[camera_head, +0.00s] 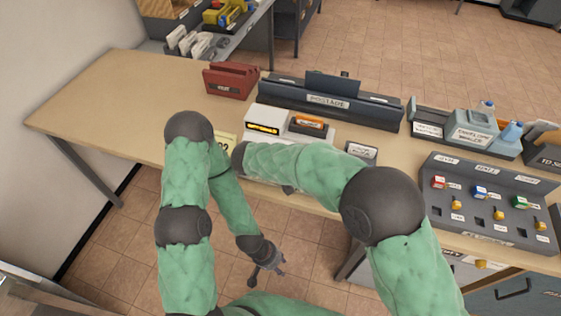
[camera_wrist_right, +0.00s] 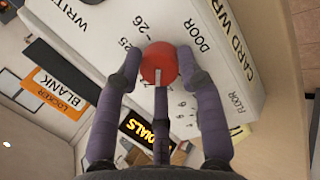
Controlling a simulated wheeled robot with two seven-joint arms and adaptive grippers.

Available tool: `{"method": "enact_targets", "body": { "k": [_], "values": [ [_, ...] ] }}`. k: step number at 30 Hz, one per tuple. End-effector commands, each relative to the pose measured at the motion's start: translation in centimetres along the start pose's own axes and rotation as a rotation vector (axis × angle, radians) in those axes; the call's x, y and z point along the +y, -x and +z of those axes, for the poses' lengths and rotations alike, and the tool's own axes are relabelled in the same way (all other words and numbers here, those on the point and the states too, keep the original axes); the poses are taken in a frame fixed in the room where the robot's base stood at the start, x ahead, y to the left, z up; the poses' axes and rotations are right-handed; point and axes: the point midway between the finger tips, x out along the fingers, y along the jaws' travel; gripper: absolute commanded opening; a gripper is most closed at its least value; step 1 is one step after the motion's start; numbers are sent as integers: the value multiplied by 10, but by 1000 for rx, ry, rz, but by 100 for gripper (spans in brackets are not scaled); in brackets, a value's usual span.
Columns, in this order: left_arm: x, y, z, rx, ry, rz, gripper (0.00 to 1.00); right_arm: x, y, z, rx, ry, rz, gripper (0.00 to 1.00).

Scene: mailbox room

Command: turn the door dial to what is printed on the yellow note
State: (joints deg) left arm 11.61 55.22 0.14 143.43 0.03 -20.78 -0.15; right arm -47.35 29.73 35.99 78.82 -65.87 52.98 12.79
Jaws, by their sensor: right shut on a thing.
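The red door dial (camera_wrist_right: 159,58) sits on the white card writer, near the printed word DOOR. It has a pale mark on its lower edge in the picture; the numbers 25 and 26 show at its upper left. My right gripper (camera_wrist_right: 160,72) is shut on this dial, its fingers around the knob. In the head view that gripper is hidden behind my arm. The yellow note (camera_head: 228,141) lies by the card writer (camera_head: 270,117), partly covered by my arms; its writing is not fully readable. My left gripper (camera_head: 267,264) is empty over the floor, fingers apart.
A floor dial scale (camera_wrist_right: 188,105) lies beside the door dial, partly behind a finger. A blank locker label (camera_wrist_right: 62,92) is nearby. On the table (camera_head: 110,95) stand a red holder (camera_head: 231,80), a postage rack (camera_head: 330,101) and a grey key panel (camera_head: 488,205). The table's left end is clear.

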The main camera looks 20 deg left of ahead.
Motion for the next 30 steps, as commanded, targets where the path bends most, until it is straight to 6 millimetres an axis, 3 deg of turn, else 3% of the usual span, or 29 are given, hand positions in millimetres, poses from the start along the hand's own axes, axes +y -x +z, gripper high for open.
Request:
{"method": "enact_targets", "body": {
  "k": [1, 12, 28, 29, 30],
  "values": [
    [0, 0, 0, 0, 0, 0, 40, -8, -4, 4, -12, 37, -7, 6],
    [1, 2, 0, 0, 0, 0, 40, -8, -5, 4, -1, 174, 13, 6],
    [1, 2, 0, 0, 0, 0, 40, -8, -5, 5, -2, 192, 15, 6],
    [1, 2, 0, 0, 0, 0, 40, -8, -5, 5, -2, 192, 15, 47],
    [1, 2, 0, 0, 0, 0, 40, -7, -5, 5, -2, 192, 16, 58]
  ]
}}
